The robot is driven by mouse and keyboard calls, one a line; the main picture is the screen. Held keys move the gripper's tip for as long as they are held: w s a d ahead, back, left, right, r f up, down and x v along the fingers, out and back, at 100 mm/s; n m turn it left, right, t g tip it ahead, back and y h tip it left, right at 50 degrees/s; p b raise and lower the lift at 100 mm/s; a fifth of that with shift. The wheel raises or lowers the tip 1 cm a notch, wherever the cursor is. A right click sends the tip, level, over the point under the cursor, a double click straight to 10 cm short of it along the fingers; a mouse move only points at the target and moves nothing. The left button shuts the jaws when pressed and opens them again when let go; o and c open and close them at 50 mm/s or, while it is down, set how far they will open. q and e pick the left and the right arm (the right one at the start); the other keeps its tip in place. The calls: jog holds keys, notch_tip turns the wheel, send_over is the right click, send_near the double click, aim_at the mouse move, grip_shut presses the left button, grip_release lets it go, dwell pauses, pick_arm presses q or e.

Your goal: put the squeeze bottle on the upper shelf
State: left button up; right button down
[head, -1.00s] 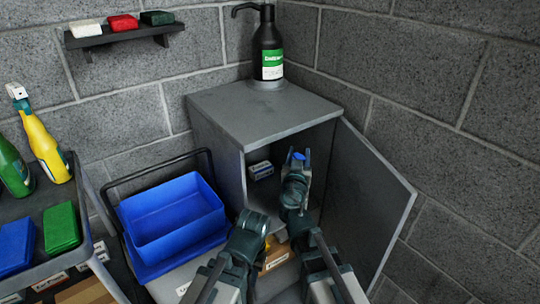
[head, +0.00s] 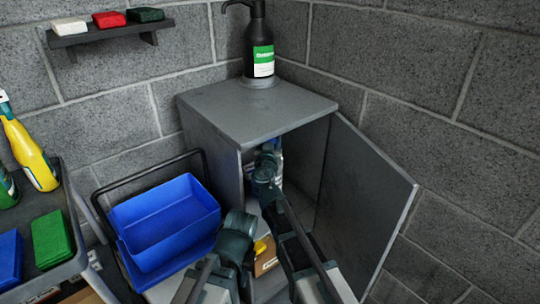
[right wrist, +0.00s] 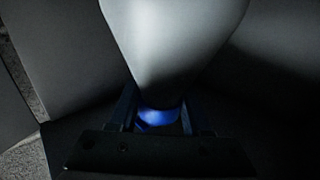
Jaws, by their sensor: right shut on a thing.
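The squeeze bottle (right wrist: 172,40) is a pale, smooth, tapering body with a blue part at its narrow end in the right wrist view. My right gripper (right wrist: 158,112) is shut on it at the blue part. In the head view my right arm reaches into the open grey cabinet (head: 250,108), and a bit of white and blue shows past the wrist. The fingers are mostly hidden there, and I cannot tell whether the bottle touches a shelf. My left gripper (head: 236,245) is low in front of the cabinet; its fingertips do not show clearly.
The cabinet door (head: 362,205) stands open on the right. A black pump bottle (head: 261,45) stands on the cabinet top. A blue bin (head: 160,225) is to the left. A cardboard box (head: 266,262) sits low in the cabinet. A wall shelf (head: 105,34) holds three small blocks.

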jog(key=shift+f+b, duration=2.5)
jog(key=shift+f, duration=0.15)
jog(key=shift+w+a+f+b, duration=0.15)
jog(key=shift+f+b, duration=0.15)
jog(key=shift+f, duration=0.2)
jog(key=shift+c, duration=1.8)
grip_release()
jog(key=shift+r, duration=0.25)
